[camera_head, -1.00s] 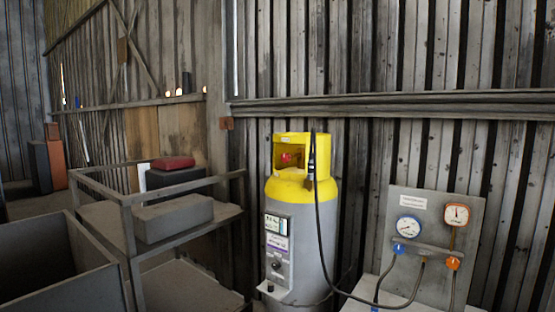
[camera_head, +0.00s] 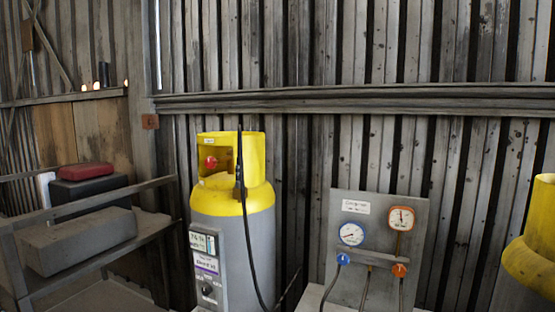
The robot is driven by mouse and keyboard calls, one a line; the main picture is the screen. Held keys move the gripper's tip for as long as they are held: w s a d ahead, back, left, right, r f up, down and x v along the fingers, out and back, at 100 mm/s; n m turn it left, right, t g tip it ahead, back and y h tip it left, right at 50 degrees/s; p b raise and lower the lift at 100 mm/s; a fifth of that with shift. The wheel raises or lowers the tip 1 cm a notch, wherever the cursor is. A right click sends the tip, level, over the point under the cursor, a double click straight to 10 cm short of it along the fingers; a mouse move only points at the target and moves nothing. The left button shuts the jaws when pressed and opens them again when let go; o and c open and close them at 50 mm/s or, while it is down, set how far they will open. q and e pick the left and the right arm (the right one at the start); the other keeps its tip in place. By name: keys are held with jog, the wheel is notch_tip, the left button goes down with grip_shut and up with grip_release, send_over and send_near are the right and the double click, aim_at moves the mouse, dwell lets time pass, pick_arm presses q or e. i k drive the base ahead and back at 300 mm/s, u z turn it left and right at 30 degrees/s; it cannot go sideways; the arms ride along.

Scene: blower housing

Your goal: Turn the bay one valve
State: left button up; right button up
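A grey gas cylinder (camera_head: 232,240) with a yellow top collar (camera_head: 248,160) stands upright against the plank wall. A red valve knob (camera_head: 210,162) shows inside the opening of the collar. A grey panel (camera_head: 345,285) to its right carries a blue-rimmed gauge (camera_head: 351,233), an orange-rimmed gauge (camera_head: 401,218), a blue knob (camera_head: 343,259) and an orange knob (camera_head: 400,270). The labels are too small to read, so I cannot tell which valve is bay one. Neither of my grippers is in view.
A metal shelf rack (camera_head: 150,225) at the left holds a grey box (camera_head: 80,240), a dark case (camera_head: 90,193) and a red case (camera_head: 85,171). A black hose (camera_head: 252,250) hangs down the cylinder. Another yellow-topped object (camera_head: 535,240) is cut off at the right edge.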

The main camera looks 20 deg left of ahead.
aim_at(210, 162)
jog(key=z, duration=0.15)
jog(key=i, duration=1.3)
jog(key=u, duration=0.55)
